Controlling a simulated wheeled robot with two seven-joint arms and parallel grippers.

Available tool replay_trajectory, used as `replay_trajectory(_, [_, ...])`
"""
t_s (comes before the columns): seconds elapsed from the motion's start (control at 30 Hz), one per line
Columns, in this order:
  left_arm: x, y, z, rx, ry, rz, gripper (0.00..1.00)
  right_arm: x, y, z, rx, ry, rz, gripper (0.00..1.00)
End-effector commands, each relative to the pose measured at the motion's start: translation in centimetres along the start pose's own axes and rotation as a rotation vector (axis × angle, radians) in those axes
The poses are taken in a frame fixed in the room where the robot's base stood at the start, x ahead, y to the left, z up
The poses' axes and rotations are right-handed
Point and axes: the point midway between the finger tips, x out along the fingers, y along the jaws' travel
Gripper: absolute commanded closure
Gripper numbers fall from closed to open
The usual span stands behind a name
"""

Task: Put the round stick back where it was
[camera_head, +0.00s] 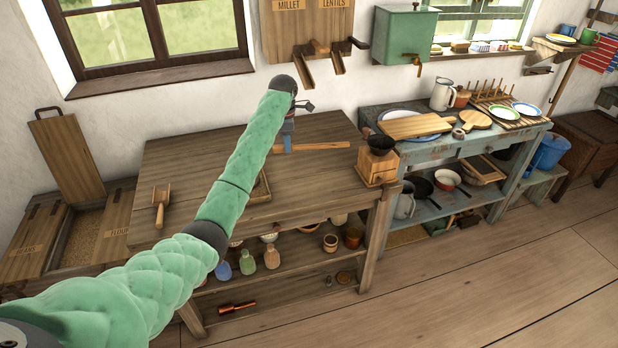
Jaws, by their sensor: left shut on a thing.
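The round stick (322,146) is a light wooden rod lying level over the back right part of the brown wooden table (325,180). My left gripper (287,145) points down at the rod's left part and is shut on it. I cannot tell whether the rod touches the table top or is held just above it. My left arm crosses the picture from the lower left and hides part of the table. My right gripper is not in view.
A wooden hand mill (377,167) stands at the table's right corner. A wooden scoop (160,207) lies at the left. A partly hidden wooden frame (261,188) lies behind my arm. Millet and lentil dispensers (308,25) hang above. The table between rod and mill is clear.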

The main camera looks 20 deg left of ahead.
Motion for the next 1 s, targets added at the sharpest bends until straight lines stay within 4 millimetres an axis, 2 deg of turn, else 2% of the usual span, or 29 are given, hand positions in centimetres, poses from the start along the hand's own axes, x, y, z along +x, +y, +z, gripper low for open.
replay_trajectory(0.03, [1.2,0.1,-0.1,-0.054,-0.002,-0.004,1.0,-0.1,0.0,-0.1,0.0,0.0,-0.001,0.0])
replay_trajectory(0.27, [3.8,0.5,-0.6,-0.182,0.002,0.003,1.0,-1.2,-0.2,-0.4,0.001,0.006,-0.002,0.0])
replay_trajectory(0.33, [4.9,0.5,-0.7,-0.185,0.003,0.001,1.0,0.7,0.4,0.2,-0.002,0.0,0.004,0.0])
replay_trajectory(0.5, [7.5,0.5,-0.7,-0.182,0.003,0.003,1.0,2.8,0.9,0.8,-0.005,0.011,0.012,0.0])
replay_trajectory(0.77, [9.7,0.5,-0.8,-0.181,0.002,0.003,1.0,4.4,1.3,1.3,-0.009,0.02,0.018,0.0])
replay_trajectory(1.0, [12.5,0.5,-0.8,-0.181,0.002,0.004,1.0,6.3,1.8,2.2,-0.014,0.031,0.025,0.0])
